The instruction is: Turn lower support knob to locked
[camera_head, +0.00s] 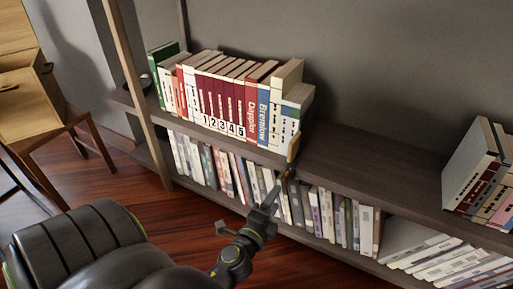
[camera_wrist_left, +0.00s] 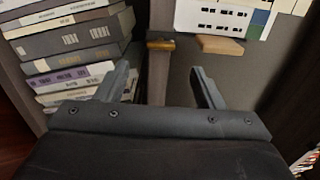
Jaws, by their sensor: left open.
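A small brass-coloured piece (camera_wrist_left: 160,44), which looks like the knob, sits on the shelf edge in the left wrist view. It also shows in the head view as a small brown piece (camera_head: 288,173) just below the shelf's front edge. Whether it is locked I cannot tell. A light wooden support block (camera_head: 293,147) stands at the right end of the upper book row; it also shows in the left wrist view (camera_wrist_left: 221,46). My left gripper (camera_head: 277,190) is open, its fingertips close to the knob. In the left wrist view the gripper (camera_wrist_left: 162,82) has the knob ahead, between the fingers' lines, apart from both. My right gripper is not in view.
Upright books (camera_head: 225,100) fill the left of the upper shelf (camera_head: 350,165); its middle is bare. More books stand on the lower shelf (camera_head: 335,215) behind my left gripper. Books (camera_head: 480,165) stand at the far right. A wooden chair (camera_head: 35,110) is at the left.

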